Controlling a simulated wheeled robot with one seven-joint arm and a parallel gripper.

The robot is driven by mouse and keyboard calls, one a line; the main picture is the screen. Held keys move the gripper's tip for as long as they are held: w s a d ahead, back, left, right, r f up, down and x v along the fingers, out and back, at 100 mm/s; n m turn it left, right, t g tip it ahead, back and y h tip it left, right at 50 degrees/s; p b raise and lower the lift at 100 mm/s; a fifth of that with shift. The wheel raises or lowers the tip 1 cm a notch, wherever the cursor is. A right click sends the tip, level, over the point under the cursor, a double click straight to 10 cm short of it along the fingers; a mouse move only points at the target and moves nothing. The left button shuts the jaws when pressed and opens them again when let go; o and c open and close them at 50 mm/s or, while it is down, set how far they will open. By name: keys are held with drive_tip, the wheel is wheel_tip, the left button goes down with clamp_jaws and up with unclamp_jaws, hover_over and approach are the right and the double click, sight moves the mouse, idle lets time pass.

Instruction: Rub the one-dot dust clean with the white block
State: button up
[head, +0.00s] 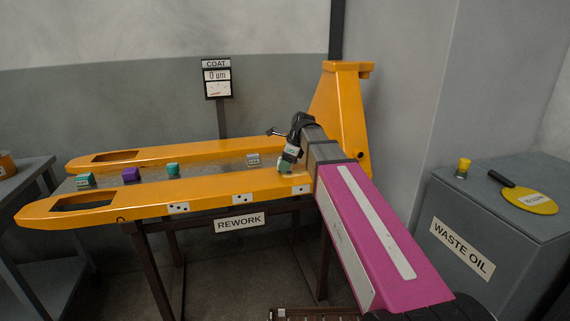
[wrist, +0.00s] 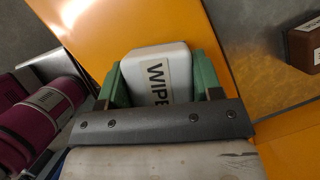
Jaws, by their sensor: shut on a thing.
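My gripper (head: 285,166) is over the near orange fork (head: 120,206), towards its right end, close to the one-dot label (head: 301,190). In the wrist view its green fingers (wrist: 160,76) are shut on the white block (wrist: 158,62), which is marked WIPE. The block lies over the orange fork surface; I cannot tell whether it touches it. In the head view the gripper hides most of the block. I cannot make out the one-dot dust in either view. A two-dot label (head: 242,198) and a three-dot label (head: 178,208) are further left on the fork's side.
Between the forks stand a green block (head: 84,181), a purple block (head: 131,175), a green piece (head: 172,170) and a small labelled block (head: 253,160). A COAT gauge (head: 217,79) reads 0 um. A waste oil cabinet (head: 480,232) stands right, bearing a yellow paddle (head: 533,202).

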drive_tip(key=shift+f, duration=0.65)
drive_tip(key=shift+a, duration=0.1)
idle(0.3)
drive_tip(key=shift+s+a+r, duration=0.1)
drive_tip(key=shift+a, duration=0.2)
idle(0.3)
drive_tip(key=shift+w+d+f, duration=0.1)
drive_tip(key=shift+d, duration=0.35)
drive_tip(key=shift+w+d+f, duration=0.1)
drive_tip(key=shift+d, duration=0.3)
drive_tip(key=shift+a, duration=0.1)
drive_tip(key=shift+s+a+r, duration=0.1)
drive_tip(key=shift+s+a, duration=0.1)
drive_tip(key=shift+a, duration=0.55)
